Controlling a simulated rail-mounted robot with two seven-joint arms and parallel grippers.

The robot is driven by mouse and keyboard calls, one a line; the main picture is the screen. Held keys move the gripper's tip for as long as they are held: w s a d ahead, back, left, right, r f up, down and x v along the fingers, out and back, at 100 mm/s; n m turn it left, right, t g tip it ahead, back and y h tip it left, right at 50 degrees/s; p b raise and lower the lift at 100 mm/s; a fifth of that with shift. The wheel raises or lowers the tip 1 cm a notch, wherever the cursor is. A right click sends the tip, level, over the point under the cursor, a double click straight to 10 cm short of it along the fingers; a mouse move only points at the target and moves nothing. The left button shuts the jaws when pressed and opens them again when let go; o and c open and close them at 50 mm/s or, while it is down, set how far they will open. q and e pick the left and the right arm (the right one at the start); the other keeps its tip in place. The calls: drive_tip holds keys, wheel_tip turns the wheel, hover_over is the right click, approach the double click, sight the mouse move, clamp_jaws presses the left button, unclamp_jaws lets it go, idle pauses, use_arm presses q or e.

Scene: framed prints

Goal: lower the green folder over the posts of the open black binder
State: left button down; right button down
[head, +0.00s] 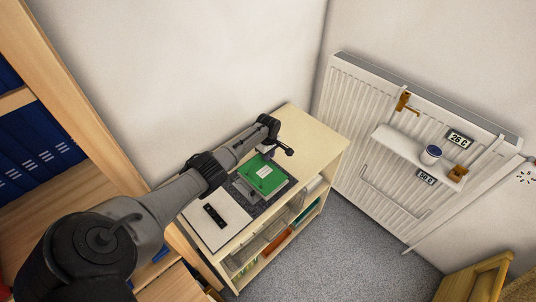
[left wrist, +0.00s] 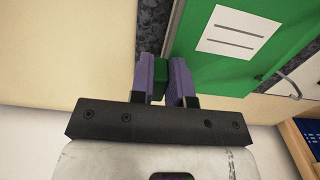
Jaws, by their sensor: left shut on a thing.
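The green folder (head: 263,175) with a white label lies flat over the speckled half of the open binder (head: 214,222) in the head view. The binder's other half is pale with a black strip, and its posts are hidden. My left gripper (head: 268,153) is at the folder's far edge. In the left wrist view, the purple fingers of my left gripper (left wrist: 161,80) are shut on a small green part at the edge of the green folder (left wrist: 205,70). I cannot tell whether the folder touches the binder. My right gripper is not in view.
The binder lies on a pale wooden cabinet (head: 311,140) with items on its open shelves. A white radiator (head: 350,110) with a small shelf (head: 400,145) stands to the right. A bookcase with blue binders (head: 40,155) is at left. The cabinet's far end is clear.

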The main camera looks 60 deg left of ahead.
use_arm(q)
drive_tip(key=shift+f+b, duration=0.3)
drive_tip(key=shift+f, duration=0.2)
idle(0.3)
drive_tip(key=c, duration=1)
unclamp_jaws()
drive_tip(key=shift+r, duration=0.1)
wheel_tip(320, 180, up, 2)
drive_tip(key=p, duration=0.3)
drive_tip(key=shift+r, duration=0.25)
wheel_tip(320, 180, up, 4)
drive_tip(key=p, duration=0.5)
drive_tip(key=shift+r, duration=0.2)
